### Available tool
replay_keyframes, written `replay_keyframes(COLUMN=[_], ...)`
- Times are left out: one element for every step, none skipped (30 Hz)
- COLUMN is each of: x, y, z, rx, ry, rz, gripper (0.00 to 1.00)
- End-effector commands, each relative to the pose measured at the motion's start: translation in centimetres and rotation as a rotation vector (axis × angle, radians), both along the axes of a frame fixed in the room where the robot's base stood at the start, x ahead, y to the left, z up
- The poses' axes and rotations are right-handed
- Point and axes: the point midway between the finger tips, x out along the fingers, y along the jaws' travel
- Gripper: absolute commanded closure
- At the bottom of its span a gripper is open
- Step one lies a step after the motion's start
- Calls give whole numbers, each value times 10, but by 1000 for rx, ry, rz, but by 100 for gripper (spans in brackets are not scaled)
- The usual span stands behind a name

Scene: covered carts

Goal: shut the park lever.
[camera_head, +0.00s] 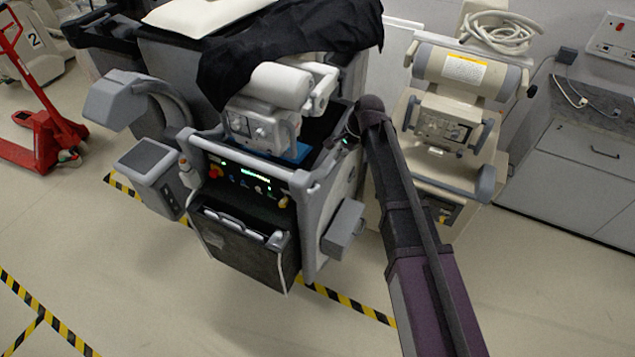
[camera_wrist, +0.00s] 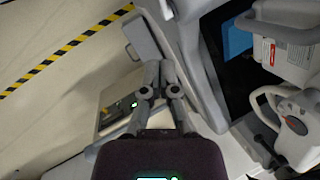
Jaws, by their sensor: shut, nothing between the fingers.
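The nearer grey cart (camera_head: 313,210) has a front control panel (camera_head: 240,180) with green lights, a red knob (camera_head: 215,172) and a small yellow part (camera_head: 283,202). I cannot tell for sure which part is the park lever. A grey block (camera_head: 343,230) juts from the cart's right side; a similar grey block shows in the wrist view (camera_wrist: 146,38). My gripper (camera_wrist: 160,68) is shut and empty beside a pale frame edge of the cart. In the head view my gripper is small and dark near the cart's upper right corner, partly hidden by my arm.
A white unit (camera_head: 265,125) and blue surface (camera_head: 292,151) are on top of the grey cart. A black cloth (camera_head: 300,35) hangs behind. Open floor (camera_head: 180,290) with striped tape lies in front.

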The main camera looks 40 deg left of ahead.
Motion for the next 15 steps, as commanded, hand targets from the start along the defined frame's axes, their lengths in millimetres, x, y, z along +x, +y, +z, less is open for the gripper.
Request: replay_keyframes(x=[0,0,0,0,0,0,0,0,0,0,0,0,-1,-1,-1], y=[0,0,0,0,0,0,0,0,0,0,0,1,1,1,2], z=[0,0,0,0,0,-1,-1,-1,-2,-3,-4,-5,-6,-8,-10], rx=[0,0,0,0,0,0,0,0,0,0,0,0,0,0,0], ry=[0,0,0,0,0,0,0,0,0,0,0,0,0,0,0], rz=[0,0,1,1,1,1,1,1,1,1,1,1,1,1,1], gripper=[100,100,100,100,100,100,100,100,100,100,100,100,100,100,100])
